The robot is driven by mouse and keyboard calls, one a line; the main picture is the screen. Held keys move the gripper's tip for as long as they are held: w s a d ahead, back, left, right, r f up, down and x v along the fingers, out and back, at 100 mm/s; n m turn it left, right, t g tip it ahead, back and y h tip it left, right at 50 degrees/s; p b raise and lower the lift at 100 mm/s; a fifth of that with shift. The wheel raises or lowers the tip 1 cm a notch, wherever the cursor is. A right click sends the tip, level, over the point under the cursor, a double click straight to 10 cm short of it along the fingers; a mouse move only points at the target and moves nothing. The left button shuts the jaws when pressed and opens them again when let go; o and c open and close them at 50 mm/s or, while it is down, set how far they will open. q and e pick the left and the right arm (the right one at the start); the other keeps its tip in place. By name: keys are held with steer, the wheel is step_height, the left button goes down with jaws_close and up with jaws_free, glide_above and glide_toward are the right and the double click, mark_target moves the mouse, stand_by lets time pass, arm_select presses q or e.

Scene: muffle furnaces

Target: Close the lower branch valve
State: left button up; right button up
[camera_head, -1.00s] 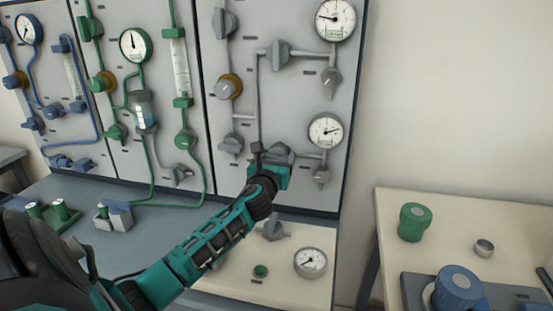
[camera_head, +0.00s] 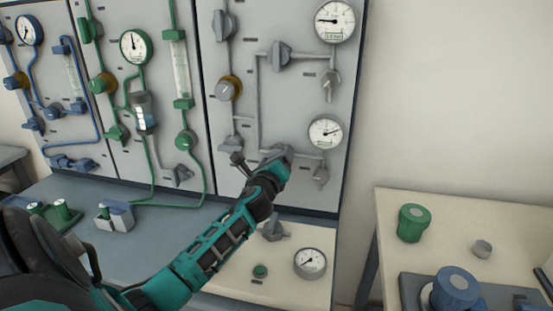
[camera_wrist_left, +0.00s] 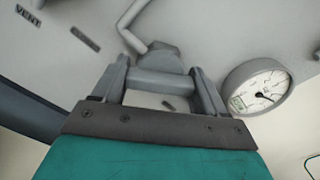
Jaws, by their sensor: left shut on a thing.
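The lower branch valve (camera_head: 280,149) is a grey valve on the right-hand panel, left of the lower round gauge (camera_head: 325,131). My left gripper (camera_head: 266,157) is at this valve and hides part of it in the head view. In the left wrist view, the fingers of my left gripper (camera_wrist_left: 163,82) stand on either side of the grey valve handle (camera_wrist_left: 158,84) and are shut on it. The valve body and a bent grey pipe show behind the handle. My right gripper is not in view.
The upper branch valve (camera_head: 281,56) and upper gauge (camera_head: 333,20) sit higher on the same panel. A side table (camera_head: 475,215) at right holds green and blue knobs.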

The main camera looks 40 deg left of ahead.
arm_select(q)
steer(key=n, duration=0.5)
steer(key=shift+n, duration=0.4)
steer(key=n, duration=0.4)
steer(key=shift+n, duration=0.4)
steer(key=o, duration=1.1)
steer(key=shift+c, duration=0.2)
steer(key=v, duration=1.3)
steer(key=shift+p, duration=0.4)
